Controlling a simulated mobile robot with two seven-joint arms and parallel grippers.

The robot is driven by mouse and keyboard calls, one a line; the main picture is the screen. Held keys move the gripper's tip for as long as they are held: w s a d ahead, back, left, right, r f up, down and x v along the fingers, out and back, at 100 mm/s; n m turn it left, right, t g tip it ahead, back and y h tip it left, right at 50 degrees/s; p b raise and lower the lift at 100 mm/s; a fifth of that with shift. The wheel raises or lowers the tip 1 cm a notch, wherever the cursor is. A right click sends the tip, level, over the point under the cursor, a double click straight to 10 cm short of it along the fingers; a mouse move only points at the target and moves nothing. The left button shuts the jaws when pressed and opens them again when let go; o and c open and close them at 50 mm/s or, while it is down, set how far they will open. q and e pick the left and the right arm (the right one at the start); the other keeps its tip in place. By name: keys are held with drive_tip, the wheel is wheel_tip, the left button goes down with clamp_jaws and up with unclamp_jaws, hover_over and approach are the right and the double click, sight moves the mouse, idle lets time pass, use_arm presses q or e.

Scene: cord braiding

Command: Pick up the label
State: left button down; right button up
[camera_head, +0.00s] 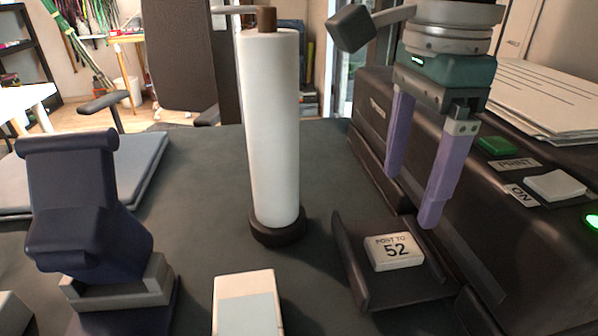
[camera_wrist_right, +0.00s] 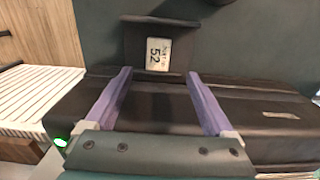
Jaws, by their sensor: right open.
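The label (camera_head: 394,251) is a small white block marked "POST TO 52". It lies in the dark output tray (camera_head: 352,275) at the front of a black printer. In the right wrist view the label (camera_wrist_right: 158,54) sits beyond the fingertips, roughly between them, in the dark tray (camera_wrist_right: 133,38). My right gripper (camera_head: 411,200) has purple fingers, spread open and empty, above and behind the label near the printer's front. In the right wrist view the gripper (camera_wrist_right: 160,75) is also open with nothing between the fingers. My left gripper is not in view.
The black printer (camera_head: 375,115) has a green button (camera_head: 497,146), a white button (camera_head: 554,186) and paper on top. A white roll on a dark stand (camera_head: 270,130) stands left of the tray. A dark blue device (camera_head: 85,200) and a white box (camera_head: 247,305) are further left.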

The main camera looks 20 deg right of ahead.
sight(391, 247)
drive_tip(key=f, duration=0.3)
drive_tip(key=shift+s+a+b, duration=0.15)
drive_tip(key=shift+s+b, duration=0.15)
drive_tip(key=shift+b, duration=0.05)
wheel_tip(391, 247, down, 6)
drive_tip(key=shift+w+a+r+b, duration=0.15)
drive_tip(key=shift+r+b, duration=0.1)
drive_tip(key=shift+b, duration=0.9)
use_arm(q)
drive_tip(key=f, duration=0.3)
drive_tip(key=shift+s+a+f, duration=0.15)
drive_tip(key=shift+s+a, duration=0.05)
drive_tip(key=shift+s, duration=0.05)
use_arm(e)
drive_tip(key=shift+c, duration=0.4)
drive_tip(key=c, duration=0.3)
clamp_jaws()
